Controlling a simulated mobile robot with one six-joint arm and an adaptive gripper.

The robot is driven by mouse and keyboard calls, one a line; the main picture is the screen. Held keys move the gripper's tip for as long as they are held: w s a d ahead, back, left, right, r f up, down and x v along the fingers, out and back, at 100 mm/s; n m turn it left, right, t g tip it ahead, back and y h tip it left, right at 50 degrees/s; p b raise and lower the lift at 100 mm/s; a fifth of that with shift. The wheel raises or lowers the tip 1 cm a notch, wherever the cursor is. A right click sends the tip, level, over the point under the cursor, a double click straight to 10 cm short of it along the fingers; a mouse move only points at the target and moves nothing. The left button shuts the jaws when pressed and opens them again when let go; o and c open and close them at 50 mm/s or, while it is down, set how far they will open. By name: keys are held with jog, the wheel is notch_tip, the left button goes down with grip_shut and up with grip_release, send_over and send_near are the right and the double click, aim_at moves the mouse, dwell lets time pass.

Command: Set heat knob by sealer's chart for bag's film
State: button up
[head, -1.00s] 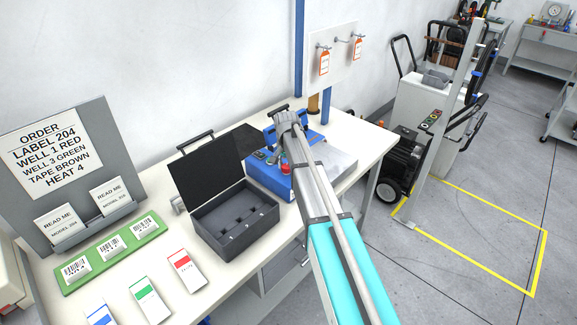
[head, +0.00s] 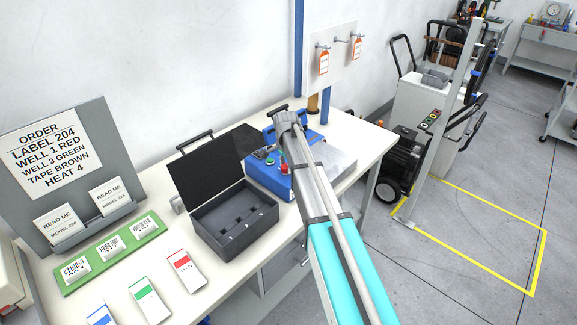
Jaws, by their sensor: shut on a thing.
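The blue sealer (head: 262,178) stands on the bench behind the open case, with a green button (head: 270,161) and a red button (head: 284,169) on its panel. My arm reaches over it from the lower right. My gripper (head: 281,150) points down at the panel beside these buttons and is shut on the heat knob; arm and fingers hide the knob and its setting. The order board (head: 50,150) at left reads "LABEL 204, WELL 1 RED, WELL 3 GREEN, TAPE BROWN, HEAT 4". The sealer's chart and the bag cannot be made out.
An open black case (head: 235,222) stands left of the sealer. A green tray of labels (head: 95,262) and red, green and blue cards (head: 186,268) lie at front left. A panel with orange tags (head: 335,60) stands behind. Yellow floor lines mark free floor at right.

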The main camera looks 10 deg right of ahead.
jog(key=shift+w, duration=0.15)
jog(key=o, duration=1.1)
jog(key=shift+a, duration=0.1)
jog(key=shift+o, duration=0.2)
jog(key=shift+r, duration=0.1)
